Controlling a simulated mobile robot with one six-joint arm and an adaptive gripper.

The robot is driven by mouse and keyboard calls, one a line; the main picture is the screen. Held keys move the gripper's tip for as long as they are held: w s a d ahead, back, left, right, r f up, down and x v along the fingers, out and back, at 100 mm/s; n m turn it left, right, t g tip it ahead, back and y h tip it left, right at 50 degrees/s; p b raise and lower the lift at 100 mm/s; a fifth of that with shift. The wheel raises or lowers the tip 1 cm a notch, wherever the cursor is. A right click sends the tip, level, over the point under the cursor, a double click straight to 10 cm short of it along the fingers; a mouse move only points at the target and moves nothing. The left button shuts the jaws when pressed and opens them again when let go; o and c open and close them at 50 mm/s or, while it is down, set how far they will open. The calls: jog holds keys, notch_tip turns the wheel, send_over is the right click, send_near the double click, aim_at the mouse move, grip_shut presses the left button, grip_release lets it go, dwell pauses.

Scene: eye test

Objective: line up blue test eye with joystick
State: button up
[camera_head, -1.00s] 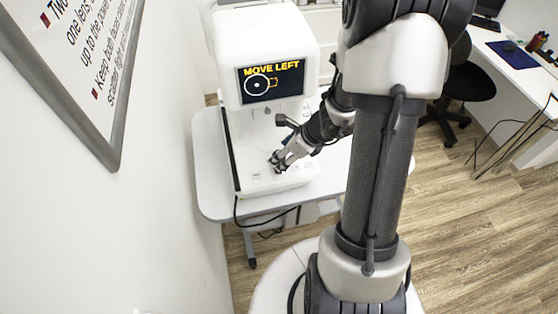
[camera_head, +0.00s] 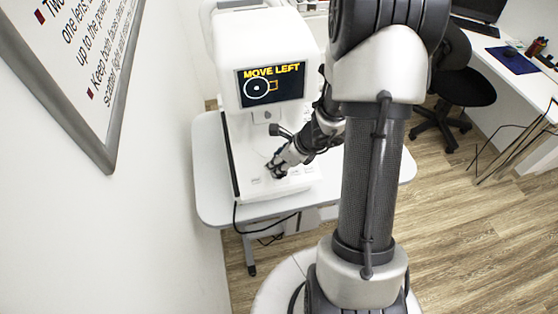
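The eye test machine (camera_head: 228,85) is white and stands on a small table. Its screen (camera_head: 271,84) reads "MOVE LEFT" in yellow. Below the words, a white ring with a white centre dot (camera_head: 257,88) overlaps the left side of an orange square outline. I make out no blue eye on the screen. My gripper (camera_head: 274,171) is low at the machine's front base, with its fingers pointing down at the base top. The joystick cannot be made out and may be hidden by the fingers. Whether the fingers are open or shut on it is too small to tell.
The machine's table (camera_head: 212,195) has bare white top at its left and right. A framed sign (camera_head: 75,70) hangs on the left wall. A black chair (camera_head: 455,92) and a white desk (camera_head: 535,85) stand at the right. Wood floor (camera_head: 470,230) lies open at the lower right.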

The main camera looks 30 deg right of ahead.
jog(key=c, duration=0.5)
jog(key=shift+c, duration=0.2)
jog(key=shift+w+a, duration=0.1)
jog(key=shift+w, duration=0.05)
jog(key=shift+w+a, duration=0.75)
jog(key=shift+w, duration=0.15)
jog(key=o, duration=1.1)
jog(key=shift+o, duration=0.2)
